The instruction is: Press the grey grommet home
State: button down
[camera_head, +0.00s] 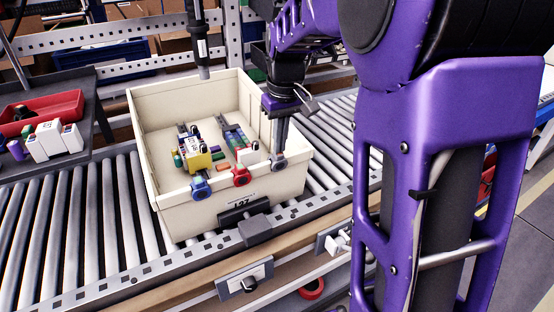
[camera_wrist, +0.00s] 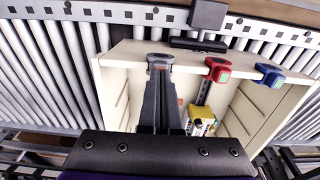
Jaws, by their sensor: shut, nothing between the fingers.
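The grey grommet (camera_head: 279,162) sits on the near wall of the cream crate, toward its right corner. It also shows in the wrist view (camera_wrist: 160,59), straight beyond my fingertips. My gripper (camera_head: 278,149) points down just over the grommet, its fingers together and holding nothing. In the wrist view my gripper (camera_wrist: 160,74) lines up with the grommet and hides part of it. The fingertips are at or very close to it; I cannot tell whether they touch.
A red grommet (camera_head: 241,176) and a blue grommet (camera_head: 200,188) sit along the same wall of the cream crate (camera_head: 180,222). A yellow block (camera_head: 197,160) and other small parts lie inside. A dark tool (camera_head: 201,45) hangs behind. Rollers (camera_head: 95,225) surround the crate.

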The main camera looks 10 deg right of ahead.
jog(key=shift+f, duration=0.45)
dwell(0.3)
jog(key=shift+r, duration=0.15)
jog(key=r+p, duration=0.2)
jog(key=r, duration=0.1)
jog(key=r+p, duration=0.2)
jog(key=shift+s+d, duration=0.1)
jog(key=shift+s, duration=0.2)
jog(key=shift+f, duration=0.1)
dwell(0.4)
